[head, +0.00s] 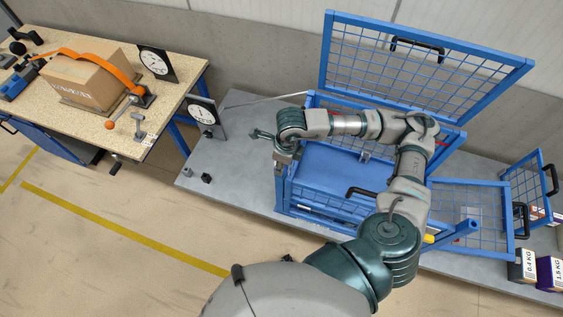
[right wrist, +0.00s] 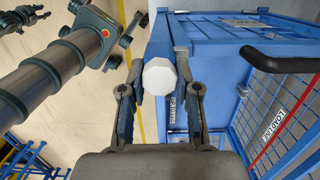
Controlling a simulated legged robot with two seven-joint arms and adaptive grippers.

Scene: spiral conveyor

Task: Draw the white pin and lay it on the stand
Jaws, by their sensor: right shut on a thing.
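My right gripper (right wrist: 160,84) is shut on the white pin (right wrist: 159,77), whose pale many-sided head shows between the fingers in the right wrist view. The rest of the pin is hidden behind its head. In the head view my right gripper (head: 283,158) points down at the left front corner of the blue mesh crate (head: 310,205), and I cannot make out the pin there. The crate's blue edge lies right behind the pin in the wrist view. I cannot tell which thing is the stand.
The crate's mesh lid (head: 425,68) stands open. Small black blocks (head: 207,178) and a dial (head: 203,114) stand on the grey platform (head: 240,180). A workbench (head: 160,100) at left holds a strapped carton (head: 85,80). Labelled boxes (head: 525,267) sit at lower right.

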